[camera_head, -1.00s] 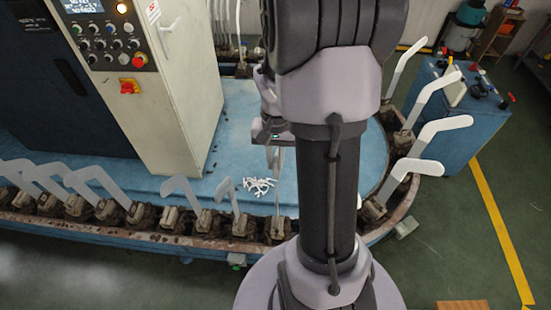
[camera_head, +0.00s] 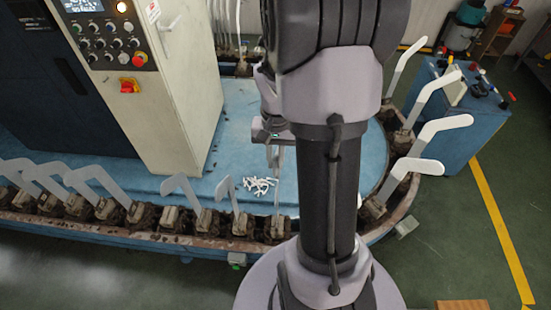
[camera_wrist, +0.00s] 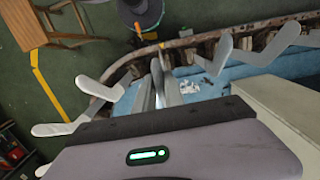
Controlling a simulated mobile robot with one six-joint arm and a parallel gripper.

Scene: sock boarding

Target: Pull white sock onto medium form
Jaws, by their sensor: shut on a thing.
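My gripper (camera_head: 274,160) is above the track in the head view, partly hidden by my arm, directly over a pale upright form (camera_head: 277,205). In the wrist view my gripper (camera_wrist: 160,95) has its fingers close together around a narrow pale piece (camera_wrist: 157,76), which I take to be the white sock at the form. Sock and form blend together, so how far the sock covers the form is unclear. Several similar white foot-shaped forms stand along the track, and I cannot tell their sizes apart.
A heap of small white pieces (camera_head: 258,186) lies on the blue platform (camera_head: 235,120). Neighbouring forms (camera_head: 228,193) stand close on the left, others (camera_head: 445,128) at the right bend. A control cabinet (camera_head: 175,100) stands at the left.

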